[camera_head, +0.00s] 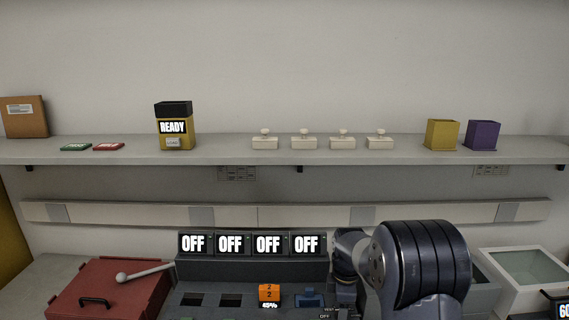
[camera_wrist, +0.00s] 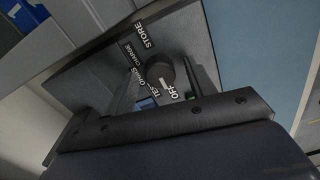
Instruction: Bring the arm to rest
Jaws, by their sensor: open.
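My arm (camera_head: 420,270) reaches low across the right front of the charging station (camera_head: 250,270) in the head view. My gripper (camera_wrist: 150,88) is open in the wrist view, its two dark fingers on either side of a round black knob (camera_wrist: 160,70). I cannot tell whether the fingers touch it. The knob sits on a dark panel (camera_wrist: 95,75) with labels including STORE, CHARGE and OFF, and a white mark on it is near OFF. The fingertips are hidden behind my arm in the head view.
Several station displays (camera_head: 193,243) read OFF. An orange battery (camera_head: 269,292) showing 45% stands in one bay. A red box (camera_head: 105,290) and lever (camera_head: 145,273) are left; a pale glass-topped bin (camera_head: 525,270) is right. The shelf (camera_head: 220,150) above holds a READY container (camera_head: 174,128).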

